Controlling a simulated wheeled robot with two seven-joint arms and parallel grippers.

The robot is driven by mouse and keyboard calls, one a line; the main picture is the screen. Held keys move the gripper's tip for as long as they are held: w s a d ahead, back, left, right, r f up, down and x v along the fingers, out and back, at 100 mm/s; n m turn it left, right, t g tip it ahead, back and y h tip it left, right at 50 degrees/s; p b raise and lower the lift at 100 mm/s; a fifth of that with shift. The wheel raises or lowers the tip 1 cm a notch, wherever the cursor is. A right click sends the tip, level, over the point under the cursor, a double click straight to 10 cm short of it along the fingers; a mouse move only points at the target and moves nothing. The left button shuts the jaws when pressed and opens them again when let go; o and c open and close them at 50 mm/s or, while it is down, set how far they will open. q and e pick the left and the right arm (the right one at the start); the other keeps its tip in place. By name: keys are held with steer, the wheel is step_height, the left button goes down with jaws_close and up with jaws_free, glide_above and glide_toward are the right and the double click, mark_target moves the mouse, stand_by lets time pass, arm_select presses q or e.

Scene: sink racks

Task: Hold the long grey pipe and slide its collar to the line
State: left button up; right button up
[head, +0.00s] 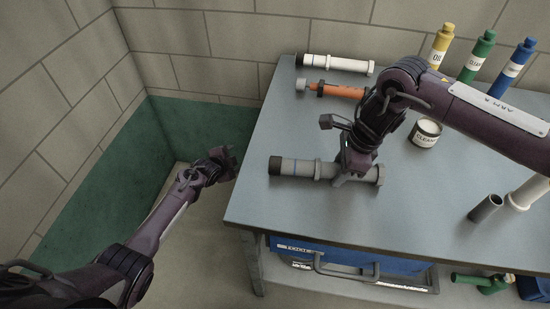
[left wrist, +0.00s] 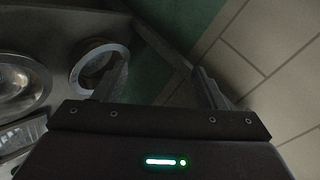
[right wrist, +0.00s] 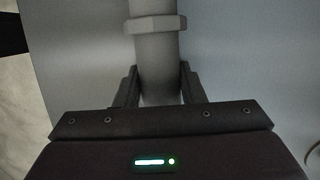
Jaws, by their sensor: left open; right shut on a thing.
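The long grey pipe (head: 302,168) lies on its side near the table's left front, with a black end at left and a wider rim at right. A thin blue line (head: 291,167) rings it near the black end. The collar seems to sit right of that line, beside my right gripper (head: 352,174); the right wrist view shows a faceted collar (right wrist: 157,25) just beyond the fingertips. My right gripper is shut around the pipe (right wrist: 158,75), right of its middle. My left gripper (head: 228,163) is open and empty, left of the table edge; its fingers (left wrist: 162,85) stand apart.
A white pipe (head: 345,65) and an orange tool (head: 340,90) lie behind on the table (head: 270,215). The front left tabletop is clear.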

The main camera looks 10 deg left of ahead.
arm_select(q)
steer(key=w+d+r+m+t+h, duration=0.15)
steer(key=w+r+m, duration=0.35)
steer(key=r, duration=0.7)
steer(key=w+d+r+m+t+h, duration=0.1)
steer(key=w+d+r+m+t, duration=0.1)
steer(key=w+r, duration=0.7)
steer(key=s+d+r+m+g+h, duration=0.1)
steer(key=d+r+m+h, duration=0.2)
steer(key=d+r+m, duration=0.35)
steer(key=s+d+r+m+h, duration=0.2)
steer(key=d+r+m, duration=0.2)
steer(key=d+r, duration=0.5)
steer(key=s+d+r+m+g, duration=0.3)
steer(key=s+d+m+g, duration=0.55)
steer(key=s+m, duration=0.55)
steer(key=m+g+y, duration=0.4)
steer(key=m+y, duration=0.3)
steer(key=m, duration=0.1)
glide_above(273, 159)
steer(key=a, duration=0.1)
step_height(273, 159, down, 9)
steer(key=shift+n+h, duration=0.25)
steer(key=shift+d+f, duration=0.25)
steer(key=shift+f, duration=1.15)
steer(key=shift+d+f, duration=0.25)
steer(key=shift+f, duration=1.1)
steer(key=shift+d+f, duration=0.25)
steer(key=shift+f, duration=1.15)
